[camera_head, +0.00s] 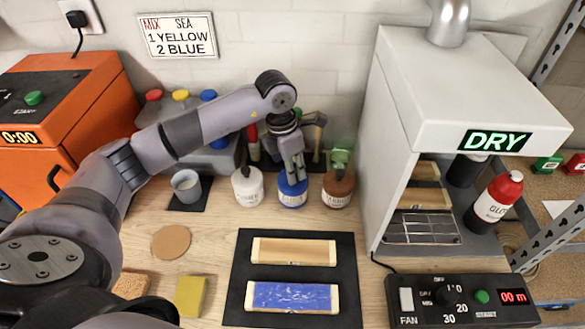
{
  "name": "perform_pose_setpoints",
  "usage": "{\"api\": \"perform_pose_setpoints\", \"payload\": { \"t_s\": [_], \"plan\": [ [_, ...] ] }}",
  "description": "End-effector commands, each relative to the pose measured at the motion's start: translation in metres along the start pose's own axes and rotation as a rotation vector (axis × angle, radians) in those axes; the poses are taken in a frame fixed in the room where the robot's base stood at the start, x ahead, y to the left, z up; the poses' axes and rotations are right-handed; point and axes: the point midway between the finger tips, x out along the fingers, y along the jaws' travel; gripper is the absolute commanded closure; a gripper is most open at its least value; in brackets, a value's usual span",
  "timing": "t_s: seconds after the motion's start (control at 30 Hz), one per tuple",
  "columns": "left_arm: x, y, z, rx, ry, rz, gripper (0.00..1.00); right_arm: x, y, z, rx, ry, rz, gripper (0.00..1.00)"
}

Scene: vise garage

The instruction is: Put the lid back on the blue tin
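The blue tin (292,194) stands on the wooden bench between a white tin (248,187) and a brown tin (338,190). My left gripper (295,176) reaches down from above, its fingers close together at the top of the blue tin. The fingers hide much of the tin's top. I cannot make out the lid, or whether the fingers hold it. My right gripper is not in view.
A black mat (242,290) in front holds two wooden pieces, the nearer one blue-coated. A brown disc (171,242) and yellow sponge (190,296) lie left. A grey cup (187,186) stands behind them. A white drying cabinet (392,140) bounds the right.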

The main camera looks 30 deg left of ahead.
Motion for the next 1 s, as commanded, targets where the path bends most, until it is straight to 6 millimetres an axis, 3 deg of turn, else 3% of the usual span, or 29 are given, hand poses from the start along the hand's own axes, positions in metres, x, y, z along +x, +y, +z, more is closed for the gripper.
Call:
{"api": "perform_pose_setpoints", "payload": {
  "t_s": [0.37,0.57,0.87,1.0],
  "plan": [
    [-0.0001,-0.0001,0.0002,0.000,0.000,0.000,0.58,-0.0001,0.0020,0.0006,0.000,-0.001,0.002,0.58],
    [0.0000,-0.0001,0.0002,0.000,0.000,0.000,0.58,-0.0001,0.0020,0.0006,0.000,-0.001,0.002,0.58],
    [0.0001,-0.0001,0.0001,0.000,0.000,0.000,0.39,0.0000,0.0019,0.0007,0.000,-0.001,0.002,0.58],
    [0.0000,-0.0001,0.0002,0.000,0.000,0.000,0.38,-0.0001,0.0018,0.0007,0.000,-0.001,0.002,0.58]
  ]
}}
